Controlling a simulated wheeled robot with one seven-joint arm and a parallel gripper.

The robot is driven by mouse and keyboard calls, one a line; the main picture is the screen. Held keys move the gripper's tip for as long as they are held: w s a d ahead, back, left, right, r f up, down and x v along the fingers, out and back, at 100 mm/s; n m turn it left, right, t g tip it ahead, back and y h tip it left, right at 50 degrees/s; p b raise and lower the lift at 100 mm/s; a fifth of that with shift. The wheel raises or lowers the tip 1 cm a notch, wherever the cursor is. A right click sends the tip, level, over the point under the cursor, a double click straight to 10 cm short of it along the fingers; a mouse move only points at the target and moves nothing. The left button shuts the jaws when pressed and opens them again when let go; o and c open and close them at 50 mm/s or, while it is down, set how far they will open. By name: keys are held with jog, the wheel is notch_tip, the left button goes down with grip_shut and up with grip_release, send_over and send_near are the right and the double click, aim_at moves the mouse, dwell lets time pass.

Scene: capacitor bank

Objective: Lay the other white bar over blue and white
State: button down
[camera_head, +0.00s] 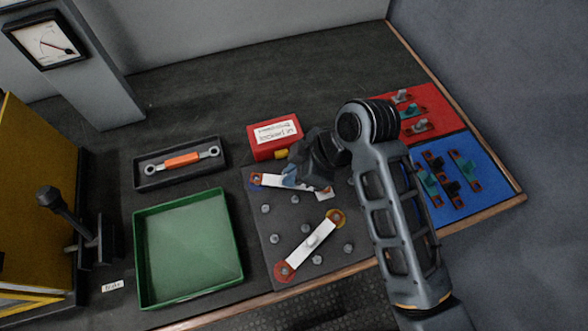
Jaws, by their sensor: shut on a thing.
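My gripper (291,178) is shut on a white bar (275,181) at the back of the dark stud plate (292,233). I cannot tell whether the bar rests flat or is slightly raised. Another white bar (310,244) lies diagonally across the front of the plate, from a red disc (280,274) to a yellow disc (340,217).
A red box (273,136) stands close behind the plate. A green tray (188,302) and a dark tray (222,165) with an orange-handled wrench (182,160) are at left. Red (432,97) and blue (478,203) mats with small parts lie at right, partly behind my arm.

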jog(key=shift+f, duration=0.65)
dwell(0.7)
jog(key=c, duration=1.1)
grip_release()
jog(key=shift+v, duration=3.9)
jog(key=shift+s, duration=0.15)
